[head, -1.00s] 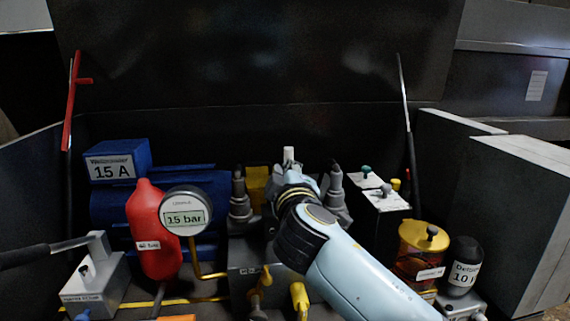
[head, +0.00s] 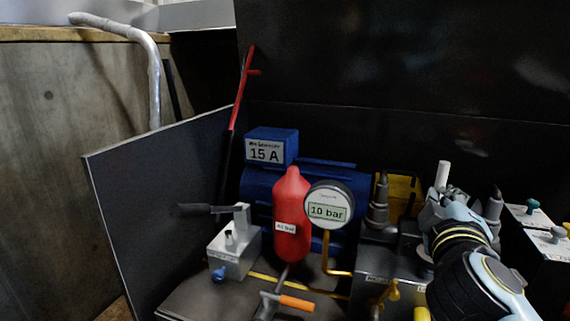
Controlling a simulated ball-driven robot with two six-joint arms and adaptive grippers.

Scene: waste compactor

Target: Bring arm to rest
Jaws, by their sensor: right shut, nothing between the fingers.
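My right arm comes in from the lower right, and its gripper (head: 447,207) is over the machinery beside a white-tipped upright part (head: 442,176). The fingers are partly hidden behind the wrist; the gripper is shut and empty. I cannot tell whether it touches the fitting there. My left gripper is not in view.
An open compartment holds a blue motor (head: 268,148) marked 15 A, a red cylinder (head: 291,215), a gauge (head: 328,207) reading 10 bar and a grey hand pump (head: 234,246) with a black lever. A dark panel (head: 150,205) bounds the left. A raised lid (head: 400,60) stands behind.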

